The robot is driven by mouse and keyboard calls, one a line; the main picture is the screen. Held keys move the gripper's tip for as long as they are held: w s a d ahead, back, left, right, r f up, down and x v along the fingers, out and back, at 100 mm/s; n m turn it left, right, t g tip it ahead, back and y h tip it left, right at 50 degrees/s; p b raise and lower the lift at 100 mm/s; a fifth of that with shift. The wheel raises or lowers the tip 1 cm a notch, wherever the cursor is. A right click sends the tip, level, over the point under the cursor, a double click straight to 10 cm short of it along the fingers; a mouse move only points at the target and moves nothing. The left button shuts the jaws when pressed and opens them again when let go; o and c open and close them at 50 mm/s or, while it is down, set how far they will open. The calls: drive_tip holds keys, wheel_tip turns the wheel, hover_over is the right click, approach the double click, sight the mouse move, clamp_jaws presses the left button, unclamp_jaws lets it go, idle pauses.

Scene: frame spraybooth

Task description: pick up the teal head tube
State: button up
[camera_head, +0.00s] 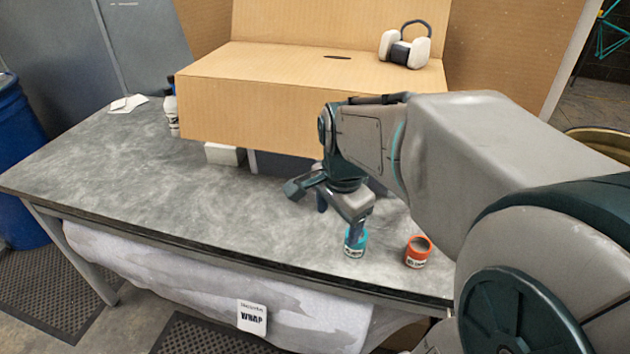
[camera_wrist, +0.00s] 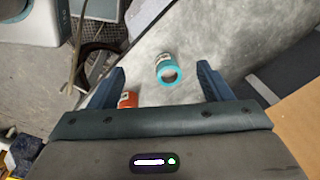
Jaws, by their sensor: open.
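The teal head tube (camera_head: 355,243) is a short teal cylinder with a white label, standing near the front edge of the grey table (camera_head: 130,180). In the wrist view the teal head tube (camera_wrist: 167,72) shows its round open end, between the lines of the two fingers and a little beyond them. My gripper (camera_head: 340,211) is open and empty, pointing down just above the tube. One finger overlaps the tube's top edge in the head view; I cannot tell whether they touch. Both fingers of my gripper (camera_wrist: 162,73) show spread apart in the wrist view.
An orange tube (camera_head: 418,253) stands just right of the teal one; it shows beside the left finger in the wrist view (camera_wrist: 127,100). A cardboard booth (camera_head: 250,100) with headphones (camera_head: 405,48) stands behind. Bottles (camera_head: 172,112) stand at the back left.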

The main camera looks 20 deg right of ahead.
drive_tip(key=w+d+m+g, duration=0.1)
drive_tip(key=w+d+m, duration=0.5)
drive_tip(key=m, duration=1)
approach(357, 251)
drive_tip(key=w, duration=0.1)
drive_tip(key=w+f, duration=0.2)
drive_tip(key=w, duration=0.1)
drive_tip(key=shift+d+f+p, duration=0.2)
drive_tip(key=shift+d+p, duration=0.2)
drive_tip(key=f, duration=0.2)
drive_tip(key=s+f, duration=0.1)
drive_tip(key=f, duration=0.1)
drive_tip(key=shift+s+d+f+p, duration=0.1)
drive_tip(key=shift+f+p, duration=0.15)
drive_tip(key=shift+p, duration=0.15)
drive_tip(key=shift+f, duration=0.45)
drive_tip(key=c, duration=1.2)
